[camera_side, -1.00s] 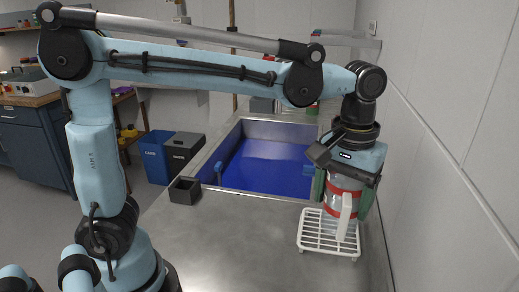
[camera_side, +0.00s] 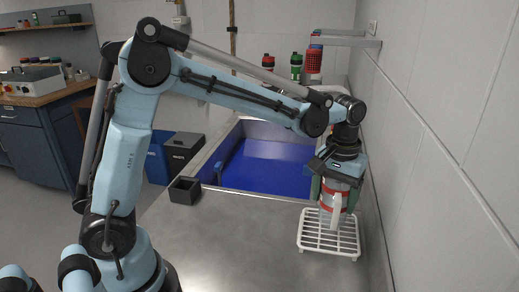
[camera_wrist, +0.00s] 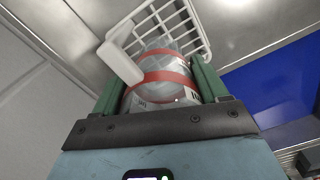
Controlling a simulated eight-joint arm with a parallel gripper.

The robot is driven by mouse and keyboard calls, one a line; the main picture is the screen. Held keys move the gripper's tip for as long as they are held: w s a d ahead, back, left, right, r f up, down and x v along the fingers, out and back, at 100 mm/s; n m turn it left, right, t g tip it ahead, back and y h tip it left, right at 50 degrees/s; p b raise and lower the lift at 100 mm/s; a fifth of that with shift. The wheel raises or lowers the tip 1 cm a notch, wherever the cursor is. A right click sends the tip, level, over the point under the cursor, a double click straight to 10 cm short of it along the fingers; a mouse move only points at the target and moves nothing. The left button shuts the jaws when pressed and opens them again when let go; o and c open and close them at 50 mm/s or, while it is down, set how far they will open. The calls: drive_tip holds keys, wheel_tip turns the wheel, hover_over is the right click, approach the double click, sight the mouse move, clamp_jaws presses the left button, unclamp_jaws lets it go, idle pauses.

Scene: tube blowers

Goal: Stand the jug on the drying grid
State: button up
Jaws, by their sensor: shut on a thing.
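The jug (camera_side: 326,206) is clear with red bands and a white handle (camera_side: 337,212) facing the side camera. My gripper (camera_side: 335,192) is shut on it from above, with a green finger on each side. The jug is upright, over the back half of the white drying grid (camera_side: 348,253). I cannot tell whether its base touches the bars. In the wrist view the jug (camera_wrist: 155,93) sits between the fingers (camera_wrist: 157,84), and part of the grid (camera_wrist: 192,24) shows beyond it. The jug's top is hidden by my gripper.
A blue basin (camera_side: 265,170) lies behind the grid. A small black open box (camera_side: 185,190) stands to the left on the steel bench (camera_side: 225,245). The wall (camera_side: 440,150) is close on the right. Bottles (camera_side: 296,66) stand at the back.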

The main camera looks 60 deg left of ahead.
drive_tip(key=shift+f, duration=1.55)
drive_tip(key=shift+f, duration=0.15)
drive_tip(key=o, duration=1.3)
drive_tip(key=shift+c, duration=0.2)
wheel_tip(320, 180, up, 12)
drive_tip(key=m+t, duration=0.5)
drive_tip(key=t, duration=0.2)
approach(332, 207)
drive_tip(key=s+a+f, duration=0.3)
drive_tip(key=s+a, duration=0.3)
drive_tip(key=a, duration=0.1)
drive_tip(key=shift+a+f, duration=0.15)
